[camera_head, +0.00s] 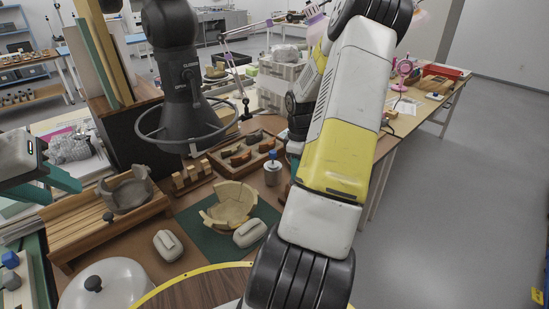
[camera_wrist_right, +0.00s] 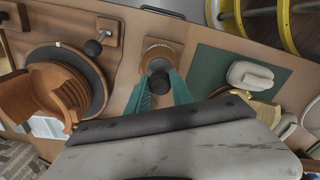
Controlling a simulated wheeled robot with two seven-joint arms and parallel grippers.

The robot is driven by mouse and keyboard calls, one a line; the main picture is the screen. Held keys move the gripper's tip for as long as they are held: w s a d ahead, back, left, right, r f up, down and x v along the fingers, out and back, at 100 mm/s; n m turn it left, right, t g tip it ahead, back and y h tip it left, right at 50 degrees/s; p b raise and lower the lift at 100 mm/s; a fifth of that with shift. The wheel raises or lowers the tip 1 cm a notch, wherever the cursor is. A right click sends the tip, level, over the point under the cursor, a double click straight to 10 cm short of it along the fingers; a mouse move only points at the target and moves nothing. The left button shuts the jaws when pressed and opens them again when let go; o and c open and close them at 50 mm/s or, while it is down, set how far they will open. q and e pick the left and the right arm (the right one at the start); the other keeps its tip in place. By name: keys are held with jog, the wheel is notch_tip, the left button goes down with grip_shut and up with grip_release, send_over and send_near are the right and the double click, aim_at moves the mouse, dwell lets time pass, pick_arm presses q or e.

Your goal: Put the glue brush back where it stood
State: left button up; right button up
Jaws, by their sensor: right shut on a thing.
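In the right wrist view my right gripper (camera_wrist_right: 161,92) has its teal fingers closed on a dark, round-ended thing (camera_wrist_right: 160,82), seemingly the glue brush seen end-on. Beyond it is a round ring on a tan square base (camera_wrist_right: 157,52); I cannot tell whether the brush touches it. The fingers and the palm hide the rest of the brush. In the head view my right arm covers most of the right gripper. My left gripper (camera_head: 61,189) is at the left edge with its teal fingers apart and empty. A small pale pot with a blue top (camera_head: 273,171) stands near the green mat.
A partly assembled tan bowl (camera_head: 232,204) sits on the green mat (camera_head: 207,240) with pale sandbags (camera_head: 168,245) close by. A wooden tray of sherds (camera_head: 245,152) is behind. A brown vessel (camera_wrist_right: 60,92) stands on a turntable in the right wrist view.

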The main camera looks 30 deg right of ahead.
jog(key=shift+f, duration=0.3)
dwell(0.5)
jog(key=o, duration=1.1)
jog(key=shift+c, duration=0.2)
notch_tip(320, 180, up, 8)
jog(key=shift+f, duration=0.1)
jog(key=shift+s, duration=0.1)
